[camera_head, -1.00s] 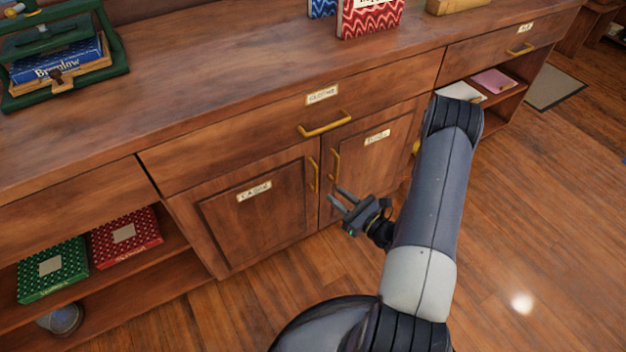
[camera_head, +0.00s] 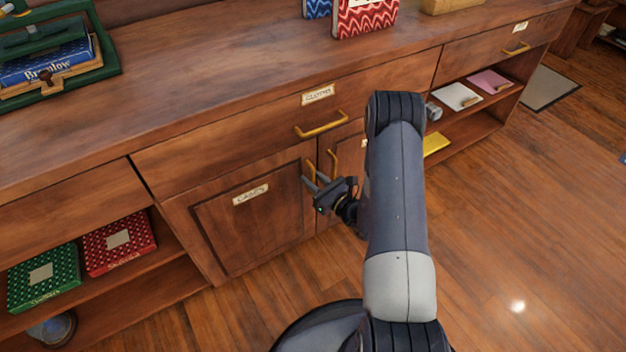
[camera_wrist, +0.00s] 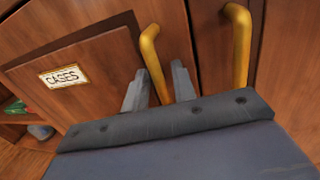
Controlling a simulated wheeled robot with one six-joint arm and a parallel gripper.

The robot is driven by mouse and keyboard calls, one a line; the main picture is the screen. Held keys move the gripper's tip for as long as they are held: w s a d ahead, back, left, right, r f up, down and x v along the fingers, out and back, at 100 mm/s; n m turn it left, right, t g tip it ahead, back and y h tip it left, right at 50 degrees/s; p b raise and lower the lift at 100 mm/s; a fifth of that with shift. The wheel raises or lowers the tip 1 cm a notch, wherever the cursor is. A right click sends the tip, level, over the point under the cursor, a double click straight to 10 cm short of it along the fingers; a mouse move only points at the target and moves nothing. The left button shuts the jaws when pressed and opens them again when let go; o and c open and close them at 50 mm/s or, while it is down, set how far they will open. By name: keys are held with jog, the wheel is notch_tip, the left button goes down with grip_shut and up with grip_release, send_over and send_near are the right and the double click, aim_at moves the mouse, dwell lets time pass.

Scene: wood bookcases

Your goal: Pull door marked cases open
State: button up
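The cases door (camera_head: 255,222) is a shut wooden panel left of centre with a white label; the label reads CASES in the wrist view (camera_wrist: 63,77). Its gold vertical handle (camera_head: 310,168) is at the door's right edge. My gripper (camera_head: 311,176) is at this handle. In the wrist view, my gripper (camera_wrist: 158,88) has its two grey fingers apart, with the cases handle (camera_wrist: 153,60) standing between them. I cannot tell whether either finger touches the handle.
The neighbouring door's gold handle (camera_head: 334,160) is close on the right; it also shows in the wrist view (camera_wrist: 239,45). Above is a drawer labelled CLOTHS with a gold handle (camera_head: 321,125). Open shelves lie either side.

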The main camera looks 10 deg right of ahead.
grip_shut()
dwell(0.3)
dwell(0.3)
